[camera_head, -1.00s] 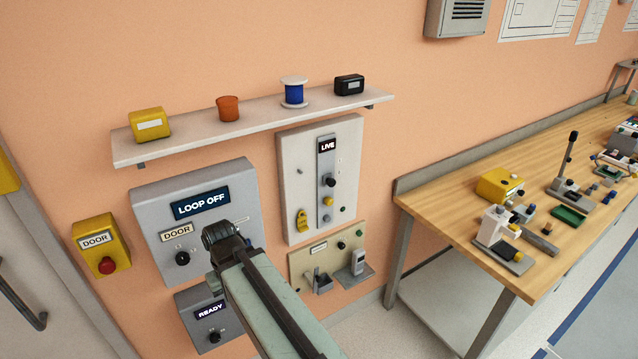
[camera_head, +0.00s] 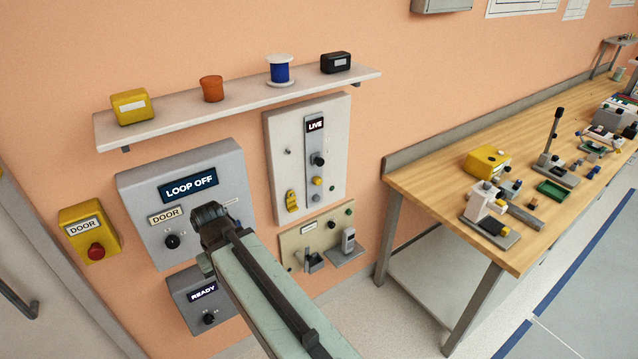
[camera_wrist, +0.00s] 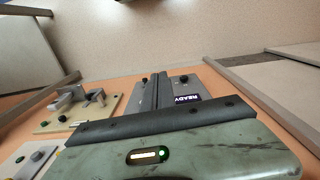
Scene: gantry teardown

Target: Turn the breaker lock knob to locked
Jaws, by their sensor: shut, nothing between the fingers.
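The white breaker panel (camera_head: 280,160) hangs on the wall in the head view, with a lit LIVE label (camera_head: 316,125). Below the label sit a black knob (camera_head: 318,160) and a round yellow knob (camera_head: 317,181). A yellow hasp-like piece (camera_head: 292,201) is at its lower left. I cannot tell which is the lock knob or read its setting. My gripper (camera_wrist: 157,78) is shut and empty in the wrist view, its narrow fingers in front of the grey READY box (camera_wrist: 180,86).
The LOOP OFF box (camera_head: 150,195) is partly behind my arm. A beige panel (camera_head: 290,245) with a small shelf sits below the breaker panel. A wall shelf (camera_head: 235,108) overhangs above. A workbench (camera_head: 440,190) stands right, with open floor before it.

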